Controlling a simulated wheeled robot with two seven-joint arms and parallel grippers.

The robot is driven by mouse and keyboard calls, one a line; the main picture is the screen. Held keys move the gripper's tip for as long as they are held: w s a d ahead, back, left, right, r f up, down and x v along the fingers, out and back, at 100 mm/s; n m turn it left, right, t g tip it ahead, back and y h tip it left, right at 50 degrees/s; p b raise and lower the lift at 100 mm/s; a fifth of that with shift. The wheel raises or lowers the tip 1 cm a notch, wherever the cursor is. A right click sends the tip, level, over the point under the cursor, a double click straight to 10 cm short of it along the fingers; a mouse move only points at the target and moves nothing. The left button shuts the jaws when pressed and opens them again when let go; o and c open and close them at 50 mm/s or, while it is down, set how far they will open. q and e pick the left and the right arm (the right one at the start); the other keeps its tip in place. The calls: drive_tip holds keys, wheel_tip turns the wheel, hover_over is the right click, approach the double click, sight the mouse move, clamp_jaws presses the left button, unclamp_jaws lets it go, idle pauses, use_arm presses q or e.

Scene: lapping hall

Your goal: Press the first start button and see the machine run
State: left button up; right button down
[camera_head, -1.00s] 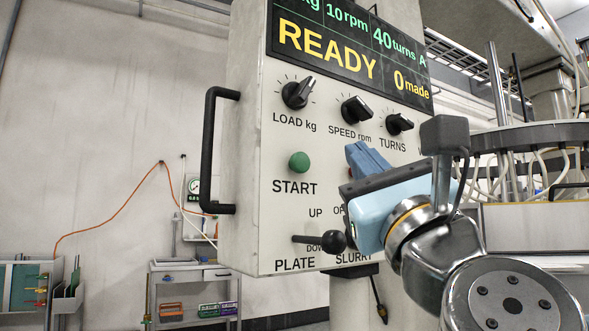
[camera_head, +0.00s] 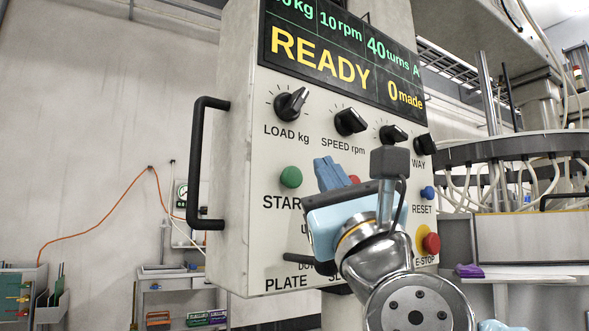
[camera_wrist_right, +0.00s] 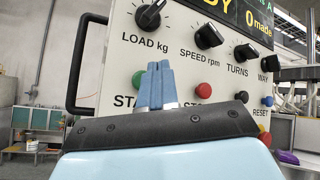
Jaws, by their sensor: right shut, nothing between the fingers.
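The control panel stands upright, and its display (camera_head: 330,60) reads READY, 10 rpm, 40 turns and 0 made. The green start button (camera_head: 291,177) is on the panel's left, above its partly covered START label. It also shows in the wrist view (camera_wrist_right: 138,79), just left of the fingertips. My right gripper (camera_head: 327,163) is shut and empty, its blue fingers pointing at the panel to the right of the green button. In the wrist view the closed fingers (camera_wrist_right: 157,68) overlap the panel between START and STOP. Contact cannot be told. My left gripper is not in view.
A red button (camera_head: 354,180) is just right of my fingers. Blue RESET (camera_head: 427,193) and red E-STOP (camera_head: 431,243) are further right. Knobs (camera_head: 350,121) sit above. A black handle (camera_head: 197,160) juts from the left side. My wrist covers the lower panel.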

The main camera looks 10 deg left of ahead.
sight(290, 178)
drive_tip(key=shift+w+a, duration=0.4)
drive_tip(key=shift+w, duration=0.05)
drive_tip(key=shift+w+a, duration=0.7)
drive_tip(key=shift+w, duration=0.05)
idle(1.2)
drive_tip(key=shift+w+a+b, duration=0.25)
drive_tip(key=shift+w+b, duration=0.05)
drive_tip(key=shift+b, duration=0.1)
drive_tip(key=shift+w+a, duration=0.35)
drive_tip(key=shift+w, duration=0.05)
idle(0.8)
drive_tip(key=shift+s+d, duration=0.1)
drive_tip(key=shift+s+d+f+b, duration=0.1)
drive_tip(key=shift+s+d+b, duration=0.3)
drive_tip(key=shift+s+b, duration=0.1)
drive_tip(key=shift+s+d, duration=0.1)
